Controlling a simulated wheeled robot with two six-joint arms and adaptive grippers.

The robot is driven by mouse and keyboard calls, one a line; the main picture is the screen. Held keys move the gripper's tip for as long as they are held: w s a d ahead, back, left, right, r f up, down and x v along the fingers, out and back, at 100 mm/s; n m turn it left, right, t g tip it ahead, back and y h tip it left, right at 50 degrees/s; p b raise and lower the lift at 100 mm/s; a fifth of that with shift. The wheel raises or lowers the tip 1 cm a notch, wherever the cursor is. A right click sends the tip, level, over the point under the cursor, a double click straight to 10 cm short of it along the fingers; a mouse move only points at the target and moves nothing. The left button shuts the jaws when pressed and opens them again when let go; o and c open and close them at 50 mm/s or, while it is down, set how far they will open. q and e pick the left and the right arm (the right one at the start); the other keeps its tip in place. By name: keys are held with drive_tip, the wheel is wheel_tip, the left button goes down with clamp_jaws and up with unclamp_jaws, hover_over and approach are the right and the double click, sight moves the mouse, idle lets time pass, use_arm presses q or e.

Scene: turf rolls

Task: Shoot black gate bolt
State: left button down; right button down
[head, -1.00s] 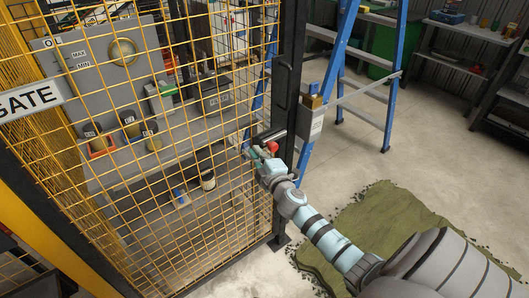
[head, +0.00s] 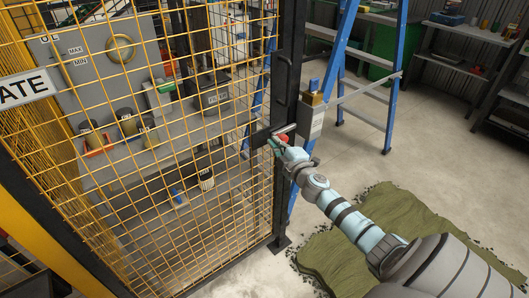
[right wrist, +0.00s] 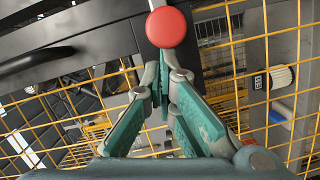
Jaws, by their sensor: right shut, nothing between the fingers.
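The bolt's red knob (head: 282,139) sits at the edge of the yellow mesh gate (head: 215,170), by a black bracket (head: 261,138). In the right wrist view the round red knob (right wrist: 166,27) is close, on a thin silvery stem against dark metal bars. My right gripper (head: 274,147) is at the knob in the head view. Its teal fingers (right wrist: 164,80) are shut with nothing between them; the knob lies just beyond their tips. I cannot tell whether they touch it. My left gripper is not in view.
A dark gate post (head: 285,80) stands beside a blue stepladder (head: 336,95). A green turf piece (head: 400,225) lies on the floor under my right arm. Shelves (head: 470,55) stand at the back right. A workbench with containers shows behind the mesh.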

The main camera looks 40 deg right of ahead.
drive_tip(key=shift+a+r, duration=0.1)
drive_tip(key=s+a+r+p, duration=0.1)
drive_tip(key=s+a, duration=0.5)
drive_tip(key=s, duration=0.3)
drive_tip(key=shift+s+a+r, duration=0.15)
drive_tip(key=shift+s+r, duration=0.15)
drive_tip(key=shift+r, duration=0.05)
idle(0.3)
